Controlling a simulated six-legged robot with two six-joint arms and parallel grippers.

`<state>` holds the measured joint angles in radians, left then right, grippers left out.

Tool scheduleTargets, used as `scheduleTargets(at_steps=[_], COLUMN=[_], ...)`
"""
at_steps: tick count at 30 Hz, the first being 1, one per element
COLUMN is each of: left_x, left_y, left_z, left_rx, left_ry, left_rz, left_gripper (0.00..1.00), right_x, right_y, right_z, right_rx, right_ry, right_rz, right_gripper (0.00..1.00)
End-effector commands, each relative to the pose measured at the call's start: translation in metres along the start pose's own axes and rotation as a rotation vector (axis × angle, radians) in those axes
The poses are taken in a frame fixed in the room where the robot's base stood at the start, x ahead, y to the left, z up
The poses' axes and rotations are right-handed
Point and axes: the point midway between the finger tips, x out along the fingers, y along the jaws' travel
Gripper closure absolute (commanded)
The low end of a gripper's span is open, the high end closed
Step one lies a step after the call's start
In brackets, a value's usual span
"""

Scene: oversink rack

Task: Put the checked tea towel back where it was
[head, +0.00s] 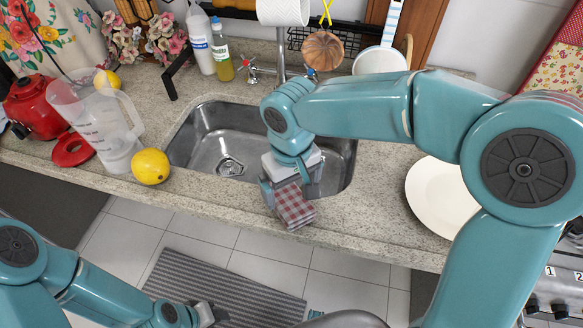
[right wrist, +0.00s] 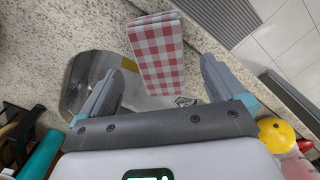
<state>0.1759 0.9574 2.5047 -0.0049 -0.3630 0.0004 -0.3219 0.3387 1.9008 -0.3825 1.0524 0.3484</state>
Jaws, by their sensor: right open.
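The red-and-white checked tea towel (head: 294,207) is folded into a narrow block at the front rim of the sink, over the counter strip. In the right wrist view the towel (right wrist: 157,55) lies ahead of the fingers, with one end over the granite and the other towards the steel basin. My right gripper (head: 290,190) is open just above and around the towel's near end; contact cannot be told. In the right wrist view its fingers (right wrist: 168,75) stand apart on either side of the towel. My left gripper (head: 205,314) shows only in part at the bottom, low over the floor; its fingers are unclear.
The steel sink (head: 205,135) is behind the towel. A white plate (head: 440,198) lies right. Bottles (head: 200,45) and hanging utensils are behind. The front counter strip is narrow.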

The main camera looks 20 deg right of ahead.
Motion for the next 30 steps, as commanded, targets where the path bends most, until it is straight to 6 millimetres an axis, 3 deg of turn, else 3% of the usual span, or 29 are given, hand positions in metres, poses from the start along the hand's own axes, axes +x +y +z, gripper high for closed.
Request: scheduleTargets(at_steps=[3, 10, 15, 30], left_x=[-0.002, -0.004, -0.005, -0.005], left_y=[0.001, 0.002, 0.002, 0.002], left_z=[0.000, 0.000, 0.000, 0.000], left_rx=[0.000, 0.000, 0.000, 0.000], left_ry=[0.000, 0.000, 0.000, 0.000], left_rz=[0.000, 0.000, 0.000, 0.000], left_gripper=[0.57, 0.57, 0.57, 0.57], right_x=[-0.031, -0.068, -0.076, -0.076], right_y=[0.000, 0.000, 0.000, 0.000], right_z=[-0.001, 0.000, 0.000, 0.000], right_rx=[-0.001, 0.000, -0.001, -0.001], right_ry=[0.005, 0.002, 0.000, -0.001], right_rz=[-0.002, -0.001, -0.001, -0.001], right_gripper=[0.03, 0.03, 0.03, 0.03])
